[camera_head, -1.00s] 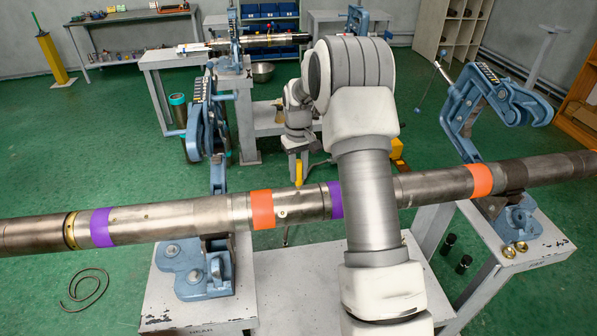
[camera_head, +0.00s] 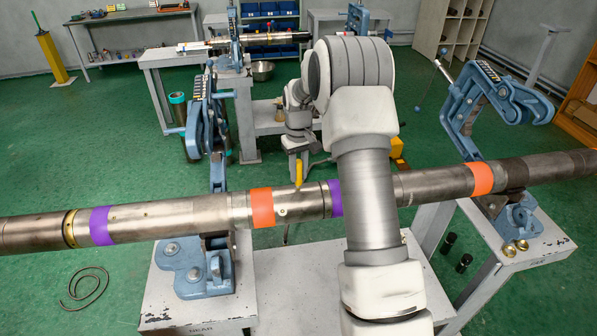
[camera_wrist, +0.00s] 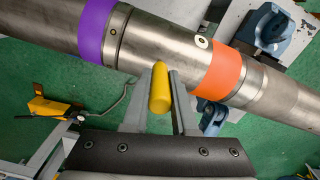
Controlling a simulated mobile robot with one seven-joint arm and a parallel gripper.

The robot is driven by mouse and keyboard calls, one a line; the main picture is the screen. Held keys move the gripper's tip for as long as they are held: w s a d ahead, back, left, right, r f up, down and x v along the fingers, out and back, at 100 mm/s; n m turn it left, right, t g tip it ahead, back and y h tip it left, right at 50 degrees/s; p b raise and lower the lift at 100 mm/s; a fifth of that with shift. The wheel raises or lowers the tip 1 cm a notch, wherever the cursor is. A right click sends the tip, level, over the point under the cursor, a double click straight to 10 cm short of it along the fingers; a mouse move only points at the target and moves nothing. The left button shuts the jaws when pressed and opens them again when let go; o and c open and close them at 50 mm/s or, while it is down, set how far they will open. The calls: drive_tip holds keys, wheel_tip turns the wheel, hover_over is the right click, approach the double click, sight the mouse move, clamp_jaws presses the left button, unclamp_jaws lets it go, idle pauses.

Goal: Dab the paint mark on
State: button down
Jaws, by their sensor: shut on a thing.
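A long steel pipe (camera_head: 180,215) crosses the head view, with purple and orange bands. My gripper (camera_wrist: 160,95) is shut on a yellow paint marker (camera_wrist: 160,88), which lies between its two grey fingers. The marker also shows in the head view (camera_head: 298,172), at the far side of the pipe, between an orange band (camera_head: 262,208) and a purple band (camera_head: 335,199). In the wrist view the marker's end is at the pipe's lower edge, between the purple band (camera_wrist: 95,28) and the orange band (camera_wrist: 220,72). I cannot tell whether it touches. I make out no paint mark.
An open blue vise (camera_head: 194,268) is under the pipe at left; another (camera_head: 500,95) stands open at right. A small round fitting (camera_wrist: 201,42) sits on the pipe near the orange band.

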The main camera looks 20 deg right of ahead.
sight(299, 161)
drive_tip(key=shift+r+p, duration=2.25)
drive_tip(key=shift+r, duration=1.25)
